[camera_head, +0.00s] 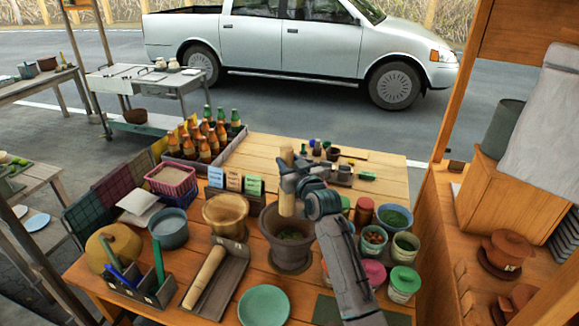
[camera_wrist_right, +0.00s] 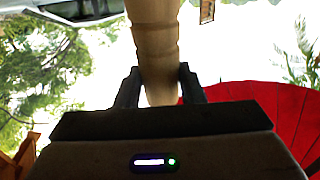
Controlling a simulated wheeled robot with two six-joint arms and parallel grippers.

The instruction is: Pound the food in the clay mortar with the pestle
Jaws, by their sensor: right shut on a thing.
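The clay mortar (camera_head: 287,256) stands on the wooden table, dark brown, with green food (camera_head: 290,234) visible in its bowl. My right gripper (camera_head: 289,183) is shut on a pale wooden pestle (camera_head: 287,205), which also shows between the fingers in the right wrist view (camera_wrist_right: 156,40). The pestle is close to upright over the mortar's far side. Its lower end shows near the far rim, and it looks to be above the food; whether it is below rim level I cannot tell. My left gripper is not in view.
A second wooden pestle (camera_head: 204,277) lies in a dark tray left of the mortar. A wooden mortar (camera_head: 226,211) stands behind it. A green plate (camera_head: 264,304) is in front. Several bowls and jars, including a green-lidded one (camera_head: 404,281), crowd the right. Bottles (camera_head: 205,148) stand behind.

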